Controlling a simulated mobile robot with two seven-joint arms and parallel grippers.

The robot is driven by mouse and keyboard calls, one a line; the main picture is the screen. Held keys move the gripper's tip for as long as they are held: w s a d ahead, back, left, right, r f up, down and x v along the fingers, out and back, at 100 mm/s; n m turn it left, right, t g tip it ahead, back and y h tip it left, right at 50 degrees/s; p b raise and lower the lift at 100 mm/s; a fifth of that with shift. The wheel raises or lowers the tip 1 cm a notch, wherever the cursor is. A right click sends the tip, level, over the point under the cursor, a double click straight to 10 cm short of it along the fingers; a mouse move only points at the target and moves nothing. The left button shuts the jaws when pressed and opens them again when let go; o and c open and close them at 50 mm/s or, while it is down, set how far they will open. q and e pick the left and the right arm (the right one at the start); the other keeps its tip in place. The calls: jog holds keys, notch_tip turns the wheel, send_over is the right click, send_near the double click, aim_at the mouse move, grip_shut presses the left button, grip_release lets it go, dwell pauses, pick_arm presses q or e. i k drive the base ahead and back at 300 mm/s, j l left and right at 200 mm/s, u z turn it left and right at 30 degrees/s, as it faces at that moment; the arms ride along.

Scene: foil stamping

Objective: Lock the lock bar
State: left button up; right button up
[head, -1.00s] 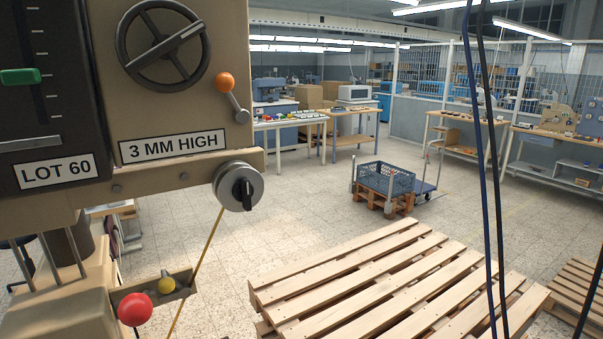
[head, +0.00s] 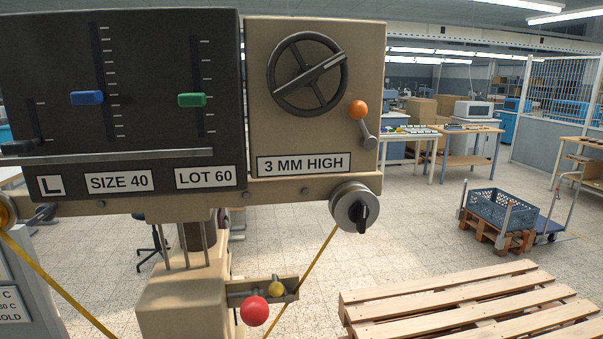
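The foil stamping machine fills the left and middle of the head view. Its dark panel (head: 150,60) has a blue slider (head: 87,98) and a green slider (head: 191,100) in upright slots. A long silver bar (head: 120,156) runs level below them, with a black grip (head: 22,147) at its left end. Labels read L, SIZE 40 and LOT 60. To the right are a handwheel (head: 307,74) above a 3 MM HIGH label (head: 303,164) and a short lever with an orange knob (head: 359,110). Nothing is marked as the lock bar. Neither gripper is in view.
A metal roller with a black knob (head: 361,213) guides a yellow foil band. A red ball knob (head: 254,311) and a yellow knob (head: 277,289) sit lower. A wooden pallet (head: 470,305) lies at the right; a blue crate (head: 503,212) stands behind it.

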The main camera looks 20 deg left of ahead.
aim_at(190, 152)
jog(key=u, duration=1.55)
jog(key=i+z, duration=0.15)
jog(key=z, duration=0.2)
